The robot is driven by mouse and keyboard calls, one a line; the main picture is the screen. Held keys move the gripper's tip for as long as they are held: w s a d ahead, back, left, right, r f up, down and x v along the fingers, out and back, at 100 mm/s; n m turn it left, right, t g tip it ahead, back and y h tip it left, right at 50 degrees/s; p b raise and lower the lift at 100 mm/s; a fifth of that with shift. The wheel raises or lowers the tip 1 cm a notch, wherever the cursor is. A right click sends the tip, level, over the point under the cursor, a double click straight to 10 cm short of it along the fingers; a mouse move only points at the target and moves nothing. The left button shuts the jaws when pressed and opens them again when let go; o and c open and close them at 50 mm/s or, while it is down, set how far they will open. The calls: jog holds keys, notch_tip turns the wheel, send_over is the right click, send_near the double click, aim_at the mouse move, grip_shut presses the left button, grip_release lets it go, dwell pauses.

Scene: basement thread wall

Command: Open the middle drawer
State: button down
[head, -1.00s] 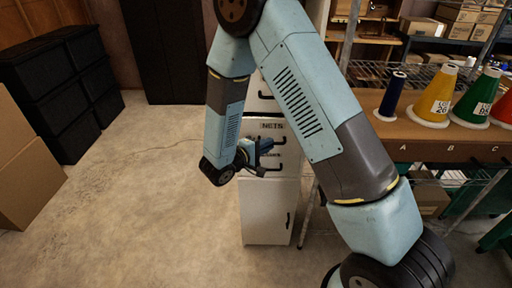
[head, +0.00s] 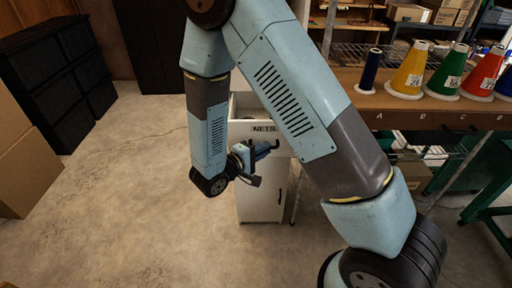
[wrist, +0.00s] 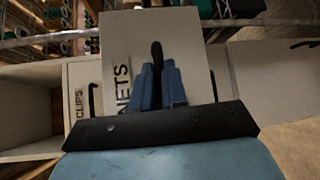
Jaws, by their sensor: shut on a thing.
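In the head view, the white drawer labelled NETS (head: 263,128) stands pulled out from its narrow white cabinet (head: 262,202), with part of its open top showing. In the wrist view its front (wrist: 195,35) stands forward of the panels beside it. My gripper (head: 270,149) is at this drawer's front. In the wrist view the blue fingers (wrist: 158,82) are closed around its black handle (wrist: 157,52). A drawer front labelled CLIPS (wrist: 80,118), with its own black handle, lies to the left there. My arm hides much of the cabinet in the head view.
A bench (head: 430,103) with several coloured thread cones stands to the right. Black crates (head: 55,85) and cardboard boxes (head: 25,160) are at the left. Green frames (head: 490,190) stand at the far right. The concrete floor (head: 120,200) between is clear.

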jog(key=shift+s+f, duration=0.2)
jog(key=shift+f, duration=0.05)
jog(key=c, duration=1.2)
grip_release()
jog(key=shift+w+a, duration=0.1)
jog(key=shift+a, duration=0.1)
jog(key=shift+o, duration=0.2)
jog(key=shift+r, duration=0.1)
jog(key=v, duration=1.3)
jog(key=shift+s+a, duration=0.25)
jog(key=shift+a, duration=0.05)
jog(key=shift+d+r, duration=0.1)
